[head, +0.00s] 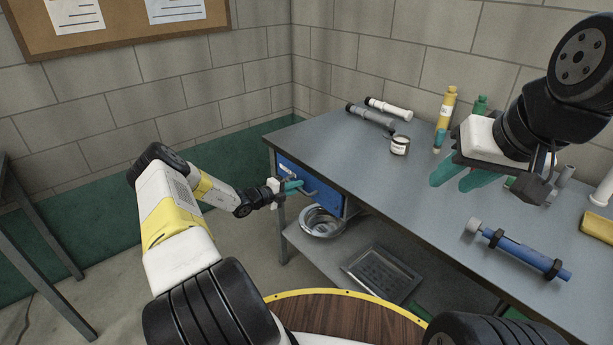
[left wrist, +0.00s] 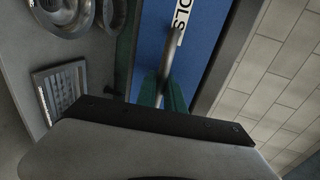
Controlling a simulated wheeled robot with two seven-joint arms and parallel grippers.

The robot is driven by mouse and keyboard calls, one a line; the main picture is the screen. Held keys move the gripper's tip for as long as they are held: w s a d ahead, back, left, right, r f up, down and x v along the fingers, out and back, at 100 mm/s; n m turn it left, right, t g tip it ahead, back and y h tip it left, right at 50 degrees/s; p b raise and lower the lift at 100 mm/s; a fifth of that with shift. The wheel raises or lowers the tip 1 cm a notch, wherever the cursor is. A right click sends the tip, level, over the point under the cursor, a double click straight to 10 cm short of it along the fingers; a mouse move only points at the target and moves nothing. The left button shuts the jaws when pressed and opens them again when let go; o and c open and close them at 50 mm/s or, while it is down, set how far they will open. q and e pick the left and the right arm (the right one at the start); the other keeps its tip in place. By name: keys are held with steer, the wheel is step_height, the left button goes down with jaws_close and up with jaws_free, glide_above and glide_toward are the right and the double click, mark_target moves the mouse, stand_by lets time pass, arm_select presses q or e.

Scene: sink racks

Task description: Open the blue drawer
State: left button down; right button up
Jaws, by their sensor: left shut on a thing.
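The blue drawer (head: 318,190) sits under the left end of the grey workbench top. Its front looks nearly flush with the bench frame. In the left wrist view the blue drawer front (left wrist: 204,22) carries a white label with letters ending in "OLS" and a metal bar handle (left wrist: 170,52). My left gripper (head: 297,186) is at the drawer front, its green fingers shut on the handle. The fingers also show around the handle in the left wrist view (left wrist: 163,92). My right gripper (head: 459,178) hangs over the bench, its two green fingers apart and nothing seen between them.
On the workbench (head: 365,165) are a white-labelled can (head: 400,145), grey and white tubes, a yellow bottle (head: 446,107) and a blue cylinder tool (head: 520,250). A metal bowl (head: 321,222) and a tray (head: 382,274) lie on the lower shelf. The floor left of the drawer is clear.

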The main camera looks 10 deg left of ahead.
arm_select(q)
steer(key=f+v, duration=0.3)
steer(key=v, duration=1.4)
steer(key=s+f+v, duration=0.1)
steer(key=f+v, duration=0.3)
steer(key=v, duration=1.2)
steer(key=shift+s+a, duration=0.55)
steer(key=shift+a, duration=0.05)
steer(key=shift+f, duration=0.1)
steer(key=c, duration=1.5)
jaws_free()
steer(key=shift+o, duration=0.2)
steer(key=v, duration=0.7)
steer(key=shift+s+a, duration=0.25)
steer(key=shift+s, duration=0.05)
